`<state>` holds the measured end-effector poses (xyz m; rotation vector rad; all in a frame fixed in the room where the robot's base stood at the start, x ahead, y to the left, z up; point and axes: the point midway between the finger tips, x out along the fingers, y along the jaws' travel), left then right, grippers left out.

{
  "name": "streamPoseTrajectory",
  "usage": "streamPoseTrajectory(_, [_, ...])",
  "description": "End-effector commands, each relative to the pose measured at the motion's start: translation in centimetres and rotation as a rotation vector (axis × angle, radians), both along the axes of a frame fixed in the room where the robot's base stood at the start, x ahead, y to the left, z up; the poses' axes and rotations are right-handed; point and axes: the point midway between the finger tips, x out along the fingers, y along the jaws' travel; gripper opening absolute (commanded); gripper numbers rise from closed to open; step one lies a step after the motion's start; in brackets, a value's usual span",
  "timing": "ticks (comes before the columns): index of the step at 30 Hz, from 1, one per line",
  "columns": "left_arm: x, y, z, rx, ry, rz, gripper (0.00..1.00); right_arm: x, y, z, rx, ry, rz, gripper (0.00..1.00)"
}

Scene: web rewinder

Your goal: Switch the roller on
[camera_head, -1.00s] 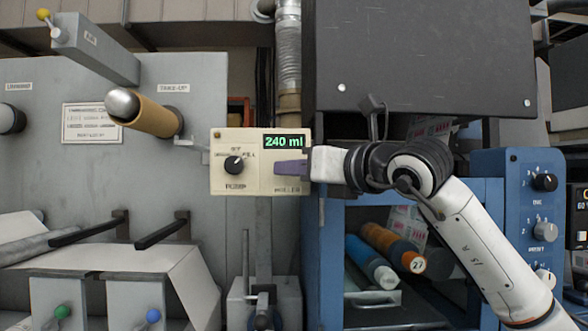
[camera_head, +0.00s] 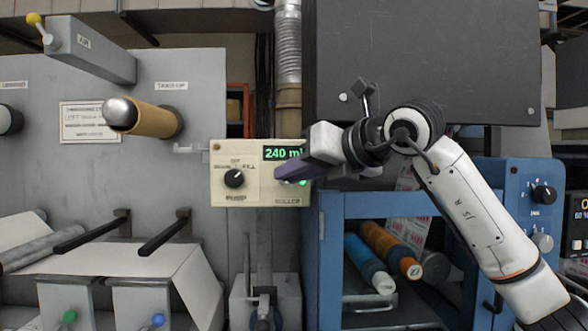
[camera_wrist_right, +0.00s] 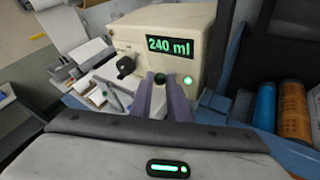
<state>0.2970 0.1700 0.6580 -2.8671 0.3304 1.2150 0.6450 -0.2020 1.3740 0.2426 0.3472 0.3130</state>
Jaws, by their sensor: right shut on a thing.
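The cream control box (camera_head: 222,190) hangs at the centre of the head view. It has a green "240 ml" display (camera_head: 281,153), a black pump knob (camera_head: 234,178) and a part marked "ROLLER" at its lower right. My right gripper (camera_head: 281,174) has its purple fingers at the roller switch and hides most of it. In the right wrist view the fingers (camera_wrist_right: 165,98) stand on either side of the small switch (camera_wrist_right: 159,80), shut on it. A green lamp (camera_wrist_right: 187,80) glows beside them on the box. My left gripper is not in view.
A dark panel (camera_head: 420,60) hangs above my right arm. A blue cabinet (camera_head: 327,260) with orange and blue rolls is below it. A blue panel with knobs (camera_head: 520,190) is at the right. The tan take-up spindle (camera_head: 155,120) sticks out to the left of the box.

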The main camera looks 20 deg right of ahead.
Motion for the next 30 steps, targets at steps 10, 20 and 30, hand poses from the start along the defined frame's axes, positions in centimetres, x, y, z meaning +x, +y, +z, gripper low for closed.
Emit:
streamPoseTrajectory(10, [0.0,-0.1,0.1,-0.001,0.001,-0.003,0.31,0.0,0.0,0.1,0.001,-0.004,-0.001,0.35])
streamPoseTrajectory(20, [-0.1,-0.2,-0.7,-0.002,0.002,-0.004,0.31,-1.6,-0.7,0.5,0.001,-0.006,-0.001,0.35])
streamPoseTrajectory(30, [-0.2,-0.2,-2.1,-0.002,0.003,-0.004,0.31,-7.4,-2.9,2.4,0.000,-0.007,-0.002,0.35])
